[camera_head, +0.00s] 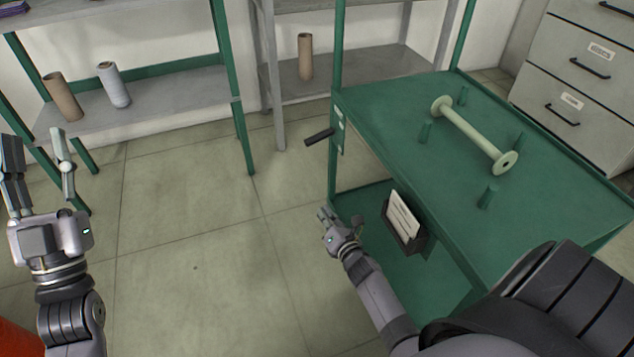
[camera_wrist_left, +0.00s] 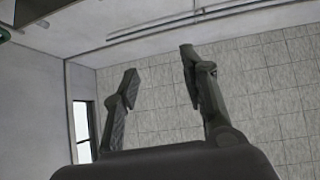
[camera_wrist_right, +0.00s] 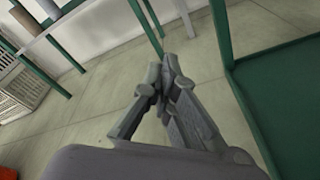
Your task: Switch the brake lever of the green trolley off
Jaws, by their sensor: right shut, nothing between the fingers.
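The green trolley (camera_head: 395,98) stands at the right of the head view. A dark lever (camera_head: 319,136) sticks out to the left from its near-left post, just below the top deck. My right gripper (camera_head: 326,214) is shut and empty, lower than the lever in the picture and apart from it, in front of the lower shelf. In the right wrist view its fingertips (camera_wrist_right: 168,66) meet, with the trolley's green shelf (camera_wrist_right: 285,90) to the right; the lever is not seen there. My left gripper (camera_head: 36,146) is raised at the far left, open and empty.
A pale green bobbin (camera_head: 473,134) lies on the trolley deck between several pegs. A paper holder (camera_head: 405,225) hangs on its near side. The floor left of the trolley is clear.

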